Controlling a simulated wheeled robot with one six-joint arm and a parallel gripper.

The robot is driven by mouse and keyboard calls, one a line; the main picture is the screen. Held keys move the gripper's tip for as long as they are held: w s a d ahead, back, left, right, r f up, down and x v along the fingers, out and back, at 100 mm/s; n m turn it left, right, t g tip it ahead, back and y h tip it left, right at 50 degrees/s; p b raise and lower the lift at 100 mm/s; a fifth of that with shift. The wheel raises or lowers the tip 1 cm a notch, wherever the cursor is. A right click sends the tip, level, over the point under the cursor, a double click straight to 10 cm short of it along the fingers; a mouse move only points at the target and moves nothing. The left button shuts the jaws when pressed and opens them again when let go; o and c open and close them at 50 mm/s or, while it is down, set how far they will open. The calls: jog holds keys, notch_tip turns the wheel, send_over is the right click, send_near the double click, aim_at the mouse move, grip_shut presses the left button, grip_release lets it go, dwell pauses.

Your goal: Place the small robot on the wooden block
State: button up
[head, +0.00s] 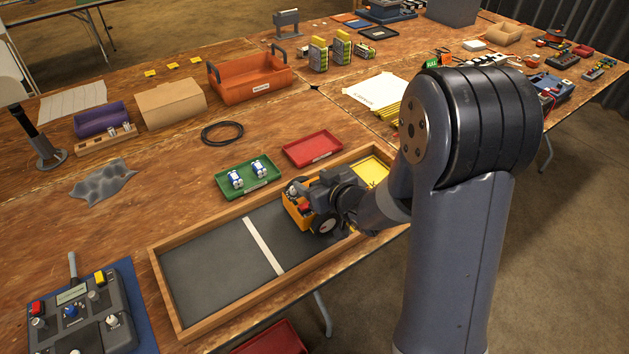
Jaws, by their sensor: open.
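A small orange wheeled robot (296,212) with a dark wheel stands in the wood-framed arena (205,265), on its dark floor to the right of a white line. My gripper (311,203) is open at this small robot, reaching in from the right. Its fingers are hard to tell apart from the robot's dark parts, and I cannot tell whether they touch it. I cannot make out a wooden block; my gripper and arm hide part of the arena. A yellow patch (369,171) shows at the arena's far right end.
A green tray (247,184) with two small blue-and-white items and a red tray (312,149) lie just behind the arena. A control box (90,315) stands at the front left. An orange tote (248,80) stands farther back. The arena's left half is clear.

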jog(key=shift+r, duration=0.2)
jog(key=p+v, duration=0.1)
jog(key=v, duration=1.1)
